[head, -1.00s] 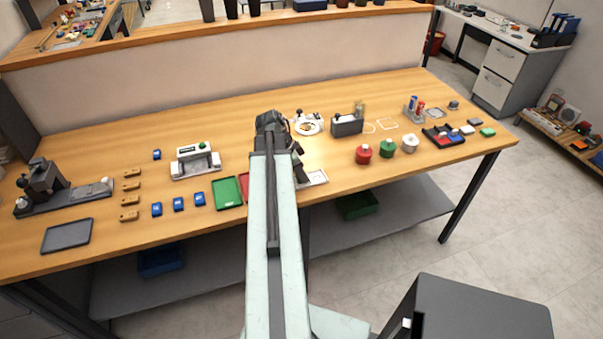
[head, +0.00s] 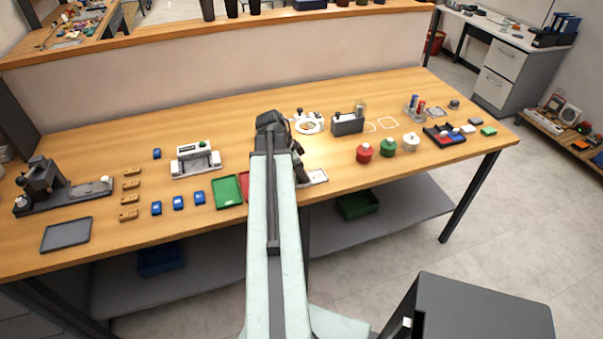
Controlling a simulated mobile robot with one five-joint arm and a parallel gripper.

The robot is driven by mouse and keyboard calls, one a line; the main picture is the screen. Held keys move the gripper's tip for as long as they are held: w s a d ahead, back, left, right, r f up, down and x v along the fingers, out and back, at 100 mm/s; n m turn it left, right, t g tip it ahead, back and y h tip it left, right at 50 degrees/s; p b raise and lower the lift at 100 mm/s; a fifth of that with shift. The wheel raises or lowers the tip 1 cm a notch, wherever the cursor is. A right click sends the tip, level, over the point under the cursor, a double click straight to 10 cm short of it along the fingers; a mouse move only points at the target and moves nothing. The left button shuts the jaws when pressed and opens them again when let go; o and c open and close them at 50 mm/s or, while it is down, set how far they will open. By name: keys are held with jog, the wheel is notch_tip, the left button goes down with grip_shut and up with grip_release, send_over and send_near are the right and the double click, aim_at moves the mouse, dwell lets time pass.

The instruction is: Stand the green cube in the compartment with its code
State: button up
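A small green block (head: 488,131), which looks like the green cube, lies flat on the table near its right end. Left of it is a dark compartment tray (head: 431,136) with red, blue and white pieces in or on it. Any codes on the tray or block are too small to read. My arm reaches over the table's middle, and the dark end of it (head: 299,167) is well left of the tray and green block. My gripper's fingers are mostly hidden behind the arm, so I cannot tell if they are open or hold anything.
Red (head: 364,153), green (head: 387,147) and white (head: 411,142) round containers stand between my arm and the tray. A grey block (head: 475,121) lies behind the green block. The table's right edge is close to the green block.

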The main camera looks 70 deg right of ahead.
jog(key=shift+o, duration=1.2)
jog(key=p+v, duration=0.7)
jog(key=v, duration=0.1)
jog(key=shift+f, duration=0.1)
